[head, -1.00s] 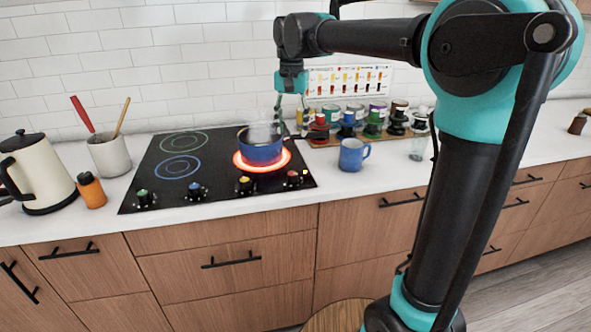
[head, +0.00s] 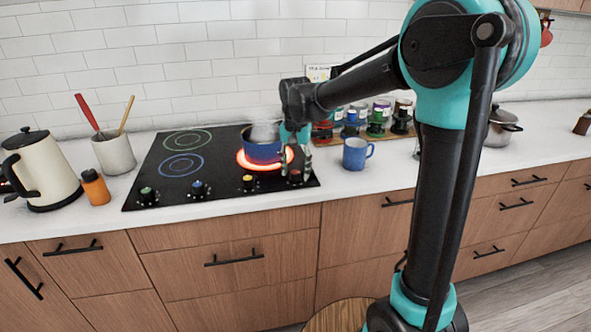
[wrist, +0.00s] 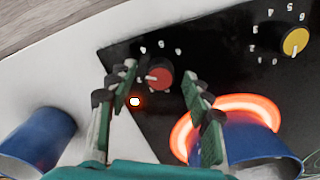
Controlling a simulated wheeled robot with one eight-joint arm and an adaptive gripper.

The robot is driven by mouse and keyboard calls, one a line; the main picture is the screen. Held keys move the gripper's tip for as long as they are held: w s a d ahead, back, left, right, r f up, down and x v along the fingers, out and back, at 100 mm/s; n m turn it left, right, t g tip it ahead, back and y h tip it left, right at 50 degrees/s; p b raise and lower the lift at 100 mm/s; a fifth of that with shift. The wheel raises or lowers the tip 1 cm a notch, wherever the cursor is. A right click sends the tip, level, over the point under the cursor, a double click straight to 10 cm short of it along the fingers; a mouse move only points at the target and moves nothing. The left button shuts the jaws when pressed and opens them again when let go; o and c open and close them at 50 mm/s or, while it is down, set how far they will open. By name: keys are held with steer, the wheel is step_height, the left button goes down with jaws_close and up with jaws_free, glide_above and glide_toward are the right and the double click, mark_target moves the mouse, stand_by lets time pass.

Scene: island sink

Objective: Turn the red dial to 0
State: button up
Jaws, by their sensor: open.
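The red dial (head: 295,176) is at the right front corner of the black cooktop (head: 160,186). In the wrist view the red dial (wrist: 159,77) shows between my gripper's fingers, past their tips, with a white pointer mark on its left side. A small red light (wrist: 135,101) glows beside it. My gripper (head: 294,167) is open and pointed down, close above the dial; its fingers (wrist: 157,80) stand on either side of the dial in the wrist view. I cannot tell whether they touch it.
A blue pot (head: 262,150) steams on a glowing red burner (wrist: 186,135), close to one finger. A yellow dial (head: 248,182) sits to the left. A blue mug (head: 356,154) stands right of the cooktop. Colored jars (head: 376,122) stand behind.

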steer(key=shift+c, duration=0.3)
jaws_close()
